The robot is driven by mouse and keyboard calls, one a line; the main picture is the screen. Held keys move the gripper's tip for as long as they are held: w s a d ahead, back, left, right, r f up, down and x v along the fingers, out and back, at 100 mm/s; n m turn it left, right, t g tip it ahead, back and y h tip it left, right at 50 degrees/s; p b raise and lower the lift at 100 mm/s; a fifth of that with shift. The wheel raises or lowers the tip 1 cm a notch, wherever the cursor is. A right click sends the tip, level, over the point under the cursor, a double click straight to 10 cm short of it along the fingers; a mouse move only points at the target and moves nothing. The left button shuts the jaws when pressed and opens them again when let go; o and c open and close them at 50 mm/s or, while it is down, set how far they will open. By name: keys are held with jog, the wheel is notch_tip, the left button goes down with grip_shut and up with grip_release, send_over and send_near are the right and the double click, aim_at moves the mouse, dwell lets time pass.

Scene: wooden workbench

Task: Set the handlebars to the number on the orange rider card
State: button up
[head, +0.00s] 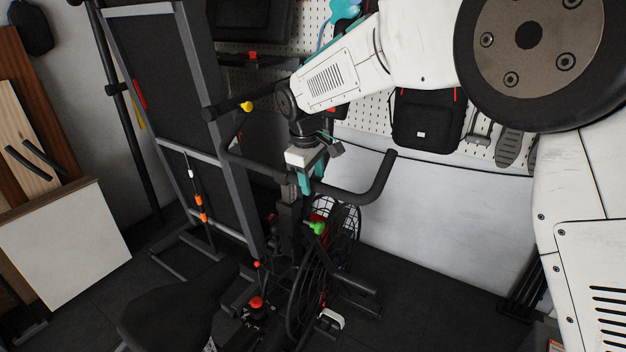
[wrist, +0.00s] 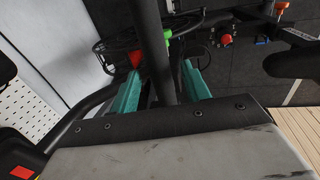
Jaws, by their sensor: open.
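The black handlebars (head: 376,190) stand on the exercise bike's front post, with a curved grip on either side. My gripper (head: 305,182) is at the middle of the bars, from above. In the wrist view my gripper (wrist: 160,70) has its teal fingers apart. A dark tube of the bike (wrist: 150,40) runs between them; I cannot tell whether either finger touches it. A green knob (head: 317,228) is on the post below, and it also shows in the wrist view (wrist: 168,34). I cannot make out an orange rider card or any number scale.
The bike's black seat (head: 165,308) is at the front, near a red knob (head: 256,303). A tall folded grey-framed machine (head: 185,110) stands close on the left. A black backpack (head: 427,120) hangs on the pegboard behind. Floor at the right (head: 430,310) is clear.

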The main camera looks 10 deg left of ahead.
jog(key=shift+f, duration=0.4)
grip_shut()
jog(key=shift+r, duration=1.55)
grip_release()
